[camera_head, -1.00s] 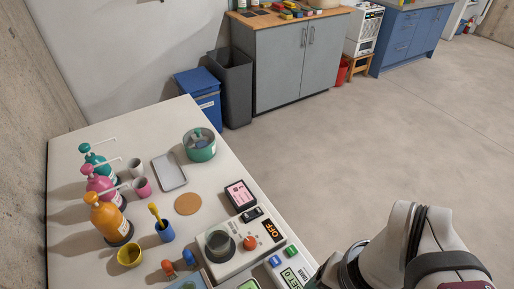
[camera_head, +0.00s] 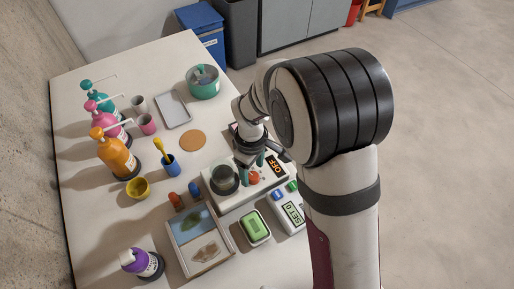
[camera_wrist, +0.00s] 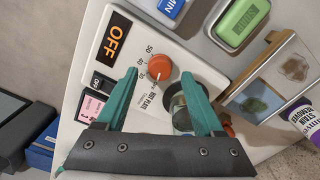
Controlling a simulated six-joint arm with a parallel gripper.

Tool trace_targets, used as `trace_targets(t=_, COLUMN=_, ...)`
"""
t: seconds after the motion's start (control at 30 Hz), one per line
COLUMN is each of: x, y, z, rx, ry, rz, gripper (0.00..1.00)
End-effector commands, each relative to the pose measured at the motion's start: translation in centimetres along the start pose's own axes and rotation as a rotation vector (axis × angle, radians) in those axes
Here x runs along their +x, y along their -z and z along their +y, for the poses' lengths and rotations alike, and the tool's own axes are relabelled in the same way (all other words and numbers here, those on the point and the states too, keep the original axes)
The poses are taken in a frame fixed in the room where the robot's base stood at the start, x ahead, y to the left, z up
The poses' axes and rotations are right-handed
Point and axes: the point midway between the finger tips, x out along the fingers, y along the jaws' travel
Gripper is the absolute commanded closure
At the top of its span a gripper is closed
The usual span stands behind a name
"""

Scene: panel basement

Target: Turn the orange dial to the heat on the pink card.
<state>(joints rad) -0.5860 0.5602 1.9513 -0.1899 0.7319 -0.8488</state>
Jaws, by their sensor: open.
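The orange dial (camera_wrist: 160,67) is on the white hot plate (camera_wrist: 190,70), next to a printed scale with numbers such as 40 and 50. It also shows in the head view (camera_head: 254,178). The hot plate's display (camera_wrist: 117,38) reads OFF. My gripper (camera_wrist: 158,73) is open, its teal fingertips on either side of the dial in the wrist view. I cannot tell whether they are down around it or just above it. The pink card (camera_wrist: 92,107) is partly behind the left finger, its writing too small to read. In the head view my arm mostly hides it.
A glass beaker (camera_head: 224,178) stands on the plate close to the dial, behind the right finger in the wrist view. A black switch (camera_wrist: 102,83) is beside the card.

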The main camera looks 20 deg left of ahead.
Motion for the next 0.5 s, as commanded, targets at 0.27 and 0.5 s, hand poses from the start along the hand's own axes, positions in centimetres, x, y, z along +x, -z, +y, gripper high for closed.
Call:
trace_targets(t=0.27, x=1.9, y=0.0, z=0.0, rx=0.002, ry=0.001, rz=0.000, gripper=0.31)
trace_targets(t=0.5, x=1.9, y=0.0, z=0.0, rx=0.002, ry=0.000, rz=0.000, gripper=0.38)
